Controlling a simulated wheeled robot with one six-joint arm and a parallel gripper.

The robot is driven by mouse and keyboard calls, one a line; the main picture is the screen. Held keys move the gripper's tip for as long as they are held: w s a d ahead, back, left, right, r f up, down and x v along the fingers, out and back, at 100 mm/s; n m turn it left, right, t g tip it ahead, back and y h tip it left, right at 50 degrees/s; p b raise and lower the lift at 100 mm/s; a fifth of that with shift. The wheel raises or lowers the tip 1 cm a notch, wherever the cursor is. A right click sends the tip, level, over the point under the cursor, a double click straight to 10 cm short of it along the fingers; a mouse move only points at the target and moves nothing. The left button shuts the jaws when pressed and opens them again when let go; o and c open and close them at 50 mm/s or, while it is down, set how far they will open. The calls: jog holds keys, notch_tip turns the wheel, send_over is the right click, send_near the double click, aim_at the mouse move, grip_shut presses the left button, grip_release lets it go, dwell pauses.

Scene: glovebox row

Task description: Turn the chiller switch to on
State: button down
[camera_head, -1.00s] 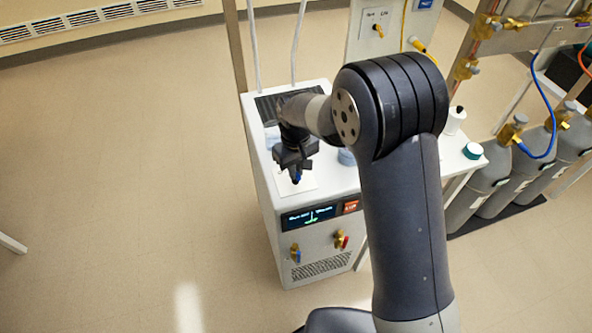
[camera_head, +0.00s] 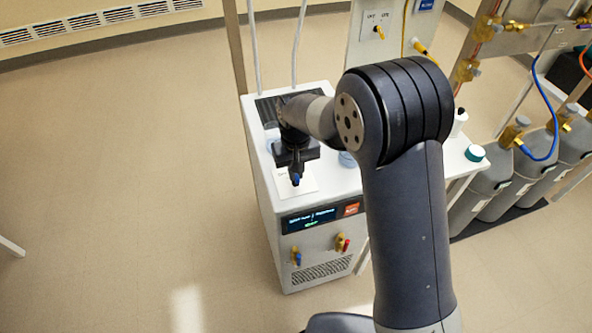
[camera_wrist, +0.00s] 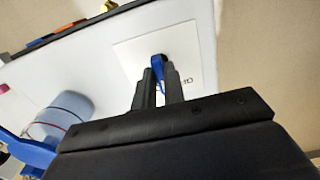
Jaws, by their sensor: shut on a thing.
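The chiller (camera_head: 283,243) is a white cabinet with a dark display (camera_head: 311,218) on its front. Its switch (camera_wrist: 158,66) is a blue lever on a white label plate (camera_wrist: 190,42) on the chiller's top, near the front edge. The switch also shows in the head view (camera_head: 295,180) as a small blue tip below my gripper. My gripper (camera_head: 295,172) points down over the plate. In the wrist view my gripper's fingers (camera_wrist: 158,85) are closed on the blue lever. Most of the plate's lettering is hidden behind the fingers.
Brass fittings with blue (camera_head: 296,256) and red (camera_head: 344,244) handles are on the chiller front. Gas cylinders (camera_head: 500,170) stand at right.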

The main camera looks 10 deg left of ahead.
aim_at(296, 175)
jog(key=c, duration=1.5)
grip_release()
notch_tip(296, 175, up, 11)
jog(key=shift+f+b, duration=0.1)
jog(key=shift+b, duration=0.5)
notch_tip(296, 175, down, 10)
jog(key=shift+f+p, duration=0.25)
jog(key=shift+p, duration=0.4)
jog(key=shift+f, duration=0.15)
jog(key=shift+n, duration=0.3)
